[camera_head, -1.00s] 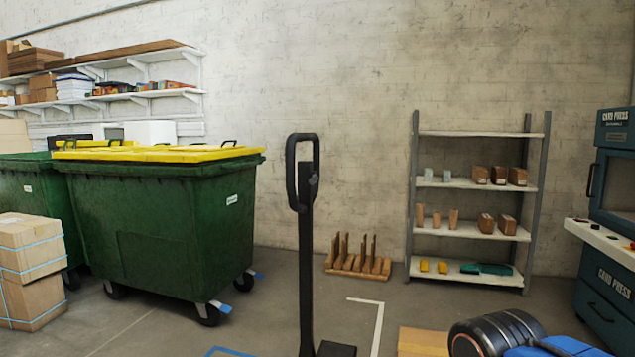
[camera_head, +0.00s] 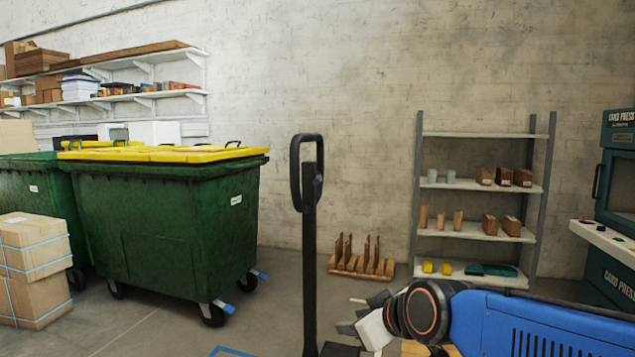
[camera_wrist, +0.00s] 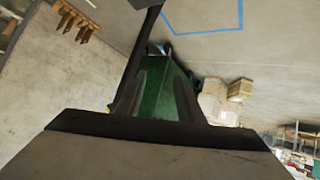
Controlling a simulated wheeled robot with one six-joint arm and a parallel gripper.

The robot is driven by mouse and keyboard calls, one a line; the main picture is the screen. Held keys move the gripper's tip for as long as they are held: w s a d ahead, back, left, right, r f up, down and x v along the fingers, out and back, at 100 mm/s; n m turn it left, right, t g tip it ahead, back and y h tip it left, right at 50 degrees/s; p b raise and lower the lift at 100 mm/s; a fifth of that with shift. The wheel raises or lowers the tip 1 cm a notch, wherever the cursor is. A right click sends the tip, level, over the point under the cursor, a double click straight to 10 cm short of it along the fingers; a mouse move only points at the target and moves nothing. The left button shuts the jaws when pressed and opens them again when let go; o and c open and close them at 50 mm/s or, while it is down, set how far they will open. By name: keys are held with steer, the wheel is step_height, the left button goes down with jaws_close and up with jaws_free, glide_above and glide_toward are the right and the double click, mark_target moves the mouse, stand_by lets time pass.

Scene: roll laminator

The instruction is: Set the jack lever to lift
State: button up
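The black pallet jack handle (camera_head: 309,240) stands upright in the middle of the head view, with a loop grip (camera_head: 296,175) at its top. A small dark lever (camera_head: 318,184) sits at the loop's right side; its setting cannot be made out. My gripper (camera_head: 347,314) is low and to the right of the handle's shaft, apart from the lever and below it. In the wrist view its two fingers (camera_wrist: 158,95) stand apart with nothing between them. The handle's dark shaft (camera_wrist: 143,45) crosses the top of that view; the lever is not identifiable there.
A wooden rack (camera_head: 360,268) lies by the wall. Metal shelving (camera_head: 480,235) and a card press (camera_head: 615,190) stand right. Floor between handle and wall is partly clear.

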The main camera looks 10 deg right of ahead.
steer(key=w+a+r+n+t, duration=0.3)
steer(key=w+a+r+t, duration=0.15)
steer(key=w+r, duration=0.6)
steer(key=t+h, duration=0.5)
steer(key=h, duration=0.1)
glide_toward(317, 177)
steer(key=shift+t, duration=0.25)
steer(key=x, duration=0.6)
steer(key=f+x, duration=0.1)
steer(key=x, duration=0.2)
steer(key=shift+w+d, duration=0.1)
steer(key=shift+w, duration=0.35)
steer(key=shift+f, duration=0.1)
jaws_close()
